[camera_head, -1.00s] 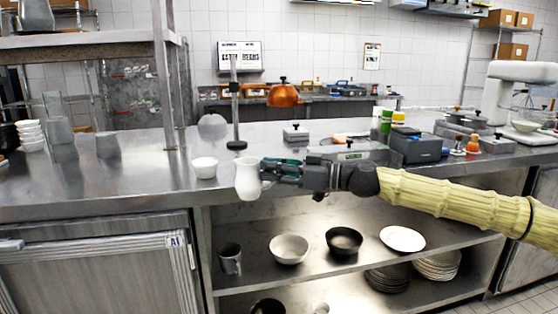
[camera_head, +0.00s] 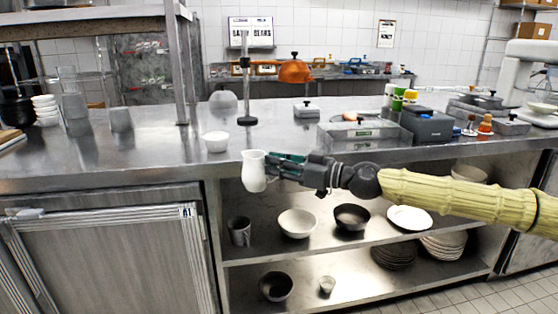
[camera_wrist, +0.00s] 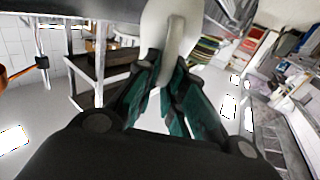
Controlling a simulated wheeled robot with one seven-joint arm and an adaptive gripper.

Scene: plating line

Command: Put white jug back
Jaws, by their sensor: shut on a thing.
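The white jug (camera_head: 254,172) is upright in my gripper (camera_head: 272,168), in front of the counter's front edge and above the open shelf. In the wrist view the jug (camera_wrist: 172,20) shows at the top, with its handle between the green fingers of my gripper (camera_wrist: 168,72). The gripper is shut on the jug's handle side. The jug's base hangs free, touching no surface that I can see.
A white bowl (camera_head: 216,141) stands on the steel counter (camera_head: 170,150) just behind the jug. The shelf below holds a metal cup (camera_head: 239,231), bowls (camera_head: 297,223) and a white plate (camera_head: 410,218). A heat lamp (camera_head: 294,71) stands further back. The counter left of the bowl is clear.

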